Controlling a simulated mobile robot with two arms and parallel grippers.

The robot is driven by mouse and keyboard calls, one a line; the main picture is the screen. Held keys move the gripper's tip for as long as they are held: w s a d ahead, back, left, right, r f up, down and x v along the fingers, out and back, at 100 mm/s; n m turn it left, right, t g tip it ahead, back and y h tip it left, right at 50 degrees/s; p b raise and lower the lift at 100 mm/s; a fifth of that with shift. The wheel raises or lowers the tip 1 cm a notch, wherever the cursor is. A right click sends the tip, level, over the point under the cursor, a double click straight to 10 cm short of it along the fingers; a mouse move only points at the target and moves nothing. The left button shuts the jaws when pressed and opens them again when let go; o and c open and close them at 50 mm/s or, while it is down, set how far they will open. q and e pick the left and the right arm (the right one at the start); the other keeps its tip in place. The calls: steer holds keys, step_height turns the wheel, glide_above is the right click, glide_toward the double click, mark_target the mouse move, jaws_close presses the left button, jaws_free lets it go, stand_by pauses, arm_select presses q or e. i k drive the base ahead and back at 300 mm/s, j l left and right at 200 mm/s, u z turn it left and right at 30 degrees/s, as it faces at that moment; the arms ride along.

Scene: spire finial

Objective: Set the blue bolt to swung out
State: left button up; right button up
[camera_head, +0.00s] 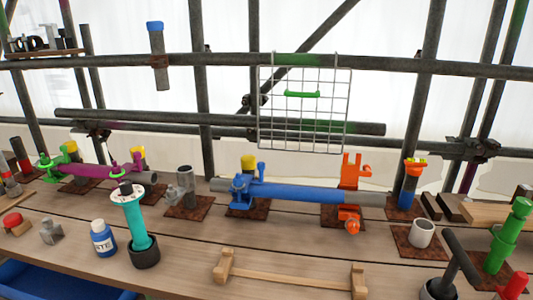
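A blue clamp (240,190) sits on the left part of a blue tube (300,191) that lies across the bench. A small blue bolt (261,171) stands upright beside the clamp, above the tube. I cannot tell at this size whether it is swung in or out. The tube's grey left end sticks out past the clamp. An orange clamp (351,173) grips the right end of the tube, with an orange bolt head (351,224) below it. Neither of my grippers is in view.
A teal post (137,218), a glue bottle (102,240) and a wooden rack (290,280) stand in front. A magenta tube (95,172) with green clamps lies left. Scaffold poles and a hanging wire grid (305,125) stand behind. A dark hammer-like tool (461,258) stands front right.

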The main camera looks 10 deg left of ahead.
mark_target(238, 175)
steer(key=l+u, duration=0.25)
steer(key=l, duration=0.7)
steer(key=k+l+u, duration=0.1)
steer(key=l+u, duration=0.15)
steer(key=l, duration=0.65)
